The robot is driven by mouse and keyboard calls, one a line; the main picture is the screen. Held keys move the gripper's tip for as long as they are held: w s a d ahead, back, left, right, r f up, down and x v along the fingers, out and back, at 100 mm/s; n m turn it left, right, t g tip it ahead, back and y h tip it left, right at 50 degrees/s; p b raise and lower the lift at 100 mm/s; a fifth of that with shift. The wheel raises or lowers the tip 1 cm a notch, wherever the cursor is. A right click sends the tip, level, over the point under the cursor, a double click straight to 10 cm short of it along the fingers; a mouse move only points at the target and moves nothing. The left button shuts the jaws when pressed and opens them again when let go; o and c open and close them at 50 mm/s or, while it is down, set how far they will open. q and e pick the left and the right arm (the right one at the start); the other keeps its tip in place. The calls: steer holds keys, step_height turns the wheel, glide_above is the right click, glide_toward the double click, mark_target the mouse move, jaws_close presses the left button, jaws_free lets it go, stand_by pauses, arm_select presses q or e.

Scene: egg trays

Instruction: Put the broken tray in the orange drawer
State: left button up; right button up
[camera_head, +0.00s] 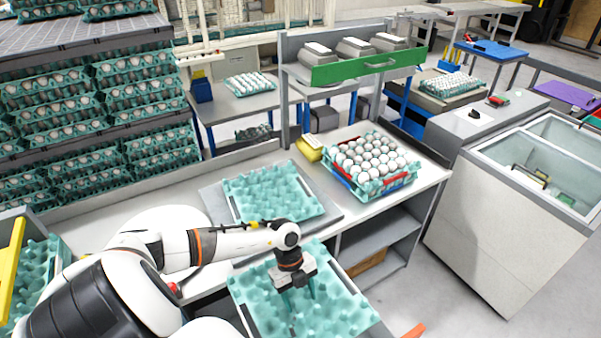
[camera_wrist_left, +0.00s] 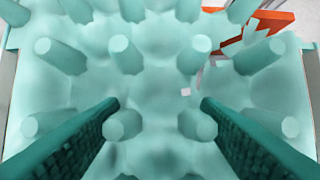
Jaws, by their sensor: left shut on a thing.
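A teal egg tray (camera_head: 255,300) is below my left gripper (camera_head: 298,288), in front of the table. My left gripper points down and is shut on the tray's raised pegs, between two textured fingers in the left wrist view (camera_wrist_left: 158,110). That view shows the tray surface (camera_wrist_left: 160,65) with a jagged gap at its upper right. An orange part (camera_wrist_left: 265,25) shows through and beyond the gap. In the head view an orange piece (camera_head: 414,330) shows at the bottom edge; I cannot tell whether it is the drawer. My right gripper is not in view.
Another empty teal tray (camera_head: 270,190) lies on the table. A tray full of white eggs (camera_head: 370,188) stands to its right, near a yellow box (camera_head: 309,150). A green-fronted shelf (camera_head: 368,66) is behind. Stacked egg trays fill the left. Bare table (camera_head: 425,172) lies at the right end.

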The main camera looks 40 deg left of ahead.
arm_select(q)
step_height(320, 180, down, 38)
steer(key=b, duration=3.1)
steer(key=shift+f, duration=0.15)
steer(key=shift+f+b, duration=0.55)
steer(key=shift+f, duration=0.3)
steer(key=shift+f, duration=0.25)
steer(key=shift+f, duration=0.1)
steer(key=shift+a+f+b, duration=0.1)
steer(key=shift+f+b, duration=0.6)
steer(key=shift+f, duration=0.05)
steer(key=o, duration=1.3)
steer(key=shift+s+f, duration=0.1)
